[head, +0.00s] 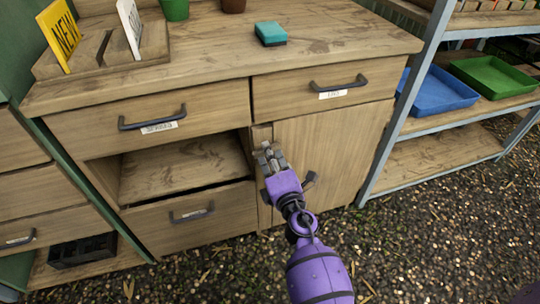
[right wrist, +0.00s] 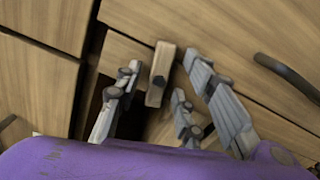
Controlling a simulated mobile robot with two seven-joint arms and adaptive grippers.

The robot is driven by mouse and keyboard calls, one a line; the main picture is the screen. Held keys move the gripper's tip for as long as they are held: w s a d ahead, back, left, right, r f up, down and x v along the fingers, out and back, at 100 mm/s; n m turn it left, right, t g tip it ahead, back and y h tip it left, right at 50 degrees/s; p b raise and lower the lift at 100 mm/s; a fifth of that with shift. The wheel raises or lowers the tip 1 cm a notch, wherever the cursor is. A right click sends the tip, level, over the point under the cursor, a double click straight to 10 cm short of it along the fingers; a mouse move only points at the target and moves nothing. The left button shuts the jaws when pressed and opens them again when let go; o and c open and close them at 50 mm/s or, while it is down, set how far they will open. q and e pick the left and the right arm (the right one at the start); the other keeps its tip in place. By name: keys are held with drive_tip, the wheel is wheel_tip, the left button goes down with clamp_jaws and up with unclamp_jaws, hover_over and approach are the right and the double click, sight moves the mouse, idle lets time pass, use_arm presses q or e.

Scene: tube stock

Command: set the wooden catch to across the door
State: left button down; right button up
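The wooden catch (right wrist: 163,68) is a small pale block with a dark pivot, seen between my right gripper's fingers in the right wrist view. It looks roughly upright, along the post beside the door. In the head view my gripper largely hides it. The cupboard door (head: 340,150) is shut, on the right of the cabinet, with a dark handle (head: 309,181) beside my wrist. My right gripper (head: 268,157) is open at the post; in the right wrist view its fingers (right wrist: 160,95) stand apart on either side of the catch. I cannot tell whether they touch it. My left gripper is not in view.
Above the door is a labelled drawer with a dark handle (head: 340,87). Left of the post is an open compartment (head: 185,165). A teal sponge (head: 270,34) lies on the cabinet top. A metal shelf with a blue tray (head: 438,92) stands on the right.

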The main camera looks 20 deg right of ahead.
clamp_jaws()
drive_tip(key=m, duration=0.3)
drive_tip(key=shift+p, duration=0.3)
unclamp_jaws()
drive_tip(key=s, duration=1.2)
drive_tip(key=shift+f, duration=0.1)
idle(0.3)
